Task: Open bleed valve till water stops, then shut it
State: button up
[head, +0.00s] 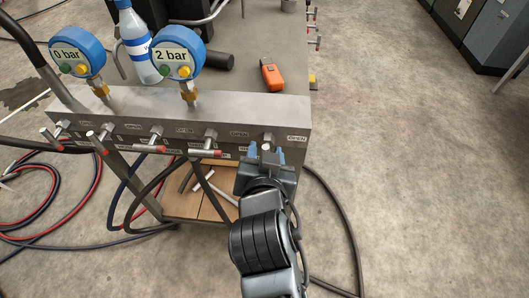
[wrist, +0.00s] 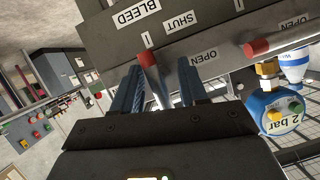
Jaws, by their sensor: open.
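The bleed valve is at the right end of the grey manifold (head: 215,112). In the wrist view its lever (wrist: 147,60), grey with a red tip, lies between my fingers, nearer the left one. The BLEED label (wrist: 136,12), a SHUT label (wrist: 178,22) and an OPEN label (wrist: 203,57) are on the block around it. My gripper (head: 266,152) is open at this end of the manifold; its blue fingers also show in the wrist view (wrist: 163,68). I cannot tell whether a finger touches the lever. No water stream can be made out.
Gauges reading 0 bar (head: 77,52) and 2 bar (head: 178,52) stand on the manifold. Several other red-tipped levers line its front. A bottle (head: 137,45) and an orange device (head: 271,75) are on the bench behind. Hoses lie on the floor at left; floor at right is mostly clear.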

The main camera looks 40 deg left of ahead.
jog(key=v, duration=0.7)
jog(key=shift+s+d, duration=0.2)
jog(key=shift+s, duration=0.1)
jog(key=shift+r, duration=0.1)
